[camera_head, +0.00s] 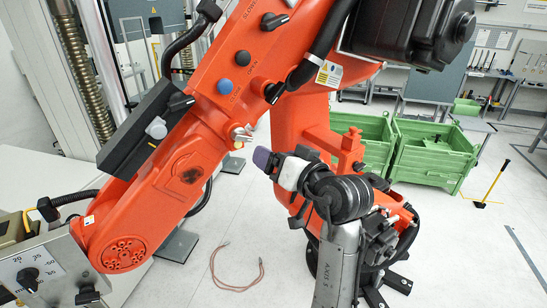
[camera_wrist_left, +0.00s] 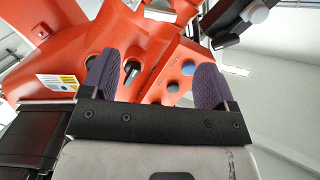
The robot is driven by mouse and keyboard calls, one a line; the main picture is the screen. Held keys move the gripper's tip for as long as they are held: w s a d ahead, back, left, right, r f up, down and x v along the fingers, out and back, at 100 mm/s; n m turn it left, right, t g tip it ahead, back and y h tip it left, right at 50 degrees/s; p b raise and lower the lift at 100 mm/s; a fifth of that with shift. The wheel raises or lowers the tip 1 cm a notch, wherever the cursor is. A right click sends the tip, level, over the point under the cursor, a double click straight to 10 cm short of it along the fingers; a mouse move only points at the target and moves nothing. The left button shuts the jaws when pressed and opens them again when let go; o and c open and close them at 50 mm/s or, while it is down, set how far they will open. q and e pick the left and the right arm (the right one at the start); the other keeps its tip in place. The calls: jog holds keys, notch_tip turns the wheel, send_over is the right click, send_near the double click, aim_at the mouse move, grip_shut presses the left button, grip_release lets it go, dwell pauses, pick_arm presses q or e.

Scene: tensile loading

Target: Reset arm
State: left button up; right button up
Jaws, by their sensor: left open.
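A large orange machine arm (camera_head: 170,175) slants across the head view, with black knobs (camera_head: 274,21), a black round button (camera_head: 242,58) and a blue button (camera_head: 224,87). My left gripper (camera_head: 263,159), with purple pads, is in front of this arm, below the controls, near a silver lever (camera_head: 241,135). In the left wrist view, my left gripper (camera_wrist_left: 155,80) has its pads wide apart, with nothing held between them. My right gripper is not in view.
A grey control panel (camera_head: 45,270) with dials stands at the lower left. Green bins (camera_head: 430,155) stand at the back right. A reddish cable (camera_head: 237,287) lies on the pale floor. The floor at lower right is mostly clear.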

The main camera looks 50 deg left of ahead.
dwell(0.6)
pick_arm(q)
jog(key=w+d+m+t+h, duration=0.4)
jog(key=w+d+t+h, duration=0.35)
jog(key=t, duration=0.45)
jog(key=s+d+f+m+t+h+p, duration=0.2)
jog(key=s+d+f+m+h+p, duration=0.15)
jog(key=d+f+m+h, duration=0.7)
jog(key=s+f+g+p, duration=0.4)
jog(key=s+f+g, duration=0.6)
jog(key=s+f, duration=1.6)
jog(key=shift+s+a+f+y+p, duration=0.25)
jog(key=shift+s+y+p, duration=0.15)
jog(key=shift+s, duration=0.45)
